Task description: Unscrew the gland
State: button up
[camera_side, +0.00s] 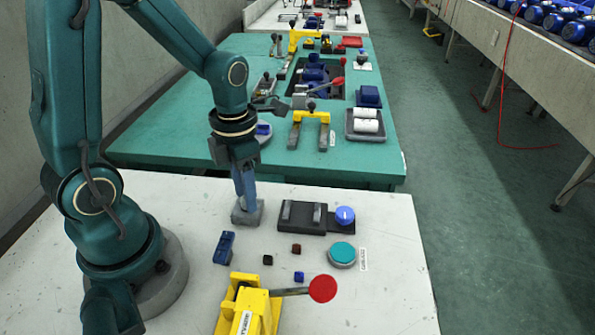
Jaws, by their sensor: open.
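My gripper (243,178) hangs straight down at the centre left of the white table, its jaws open. Its tips are at or just above a small grey block (240,217). A blue-grey upright shape shows between the jaws and the block; I cannot tell whether it is fingers or a part standing in the block. I cannot tell for certain which thing is the gland. A round blue cap (345,215) sits at the right end of a dark fixture (302,218). A teal round piece in a grey ring (342,253) lies in front of it, beside a small label.
A yellow clamp (247,306) with a red-knobbed lever (322,289) stands at the front. A blue part (224,248) and several small blocks lie between. A green table (180,150) with more fixtures stands behind. The white table's right side is clear.

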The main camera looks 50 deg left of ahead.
jog(key=shift+r, duration=2.15)
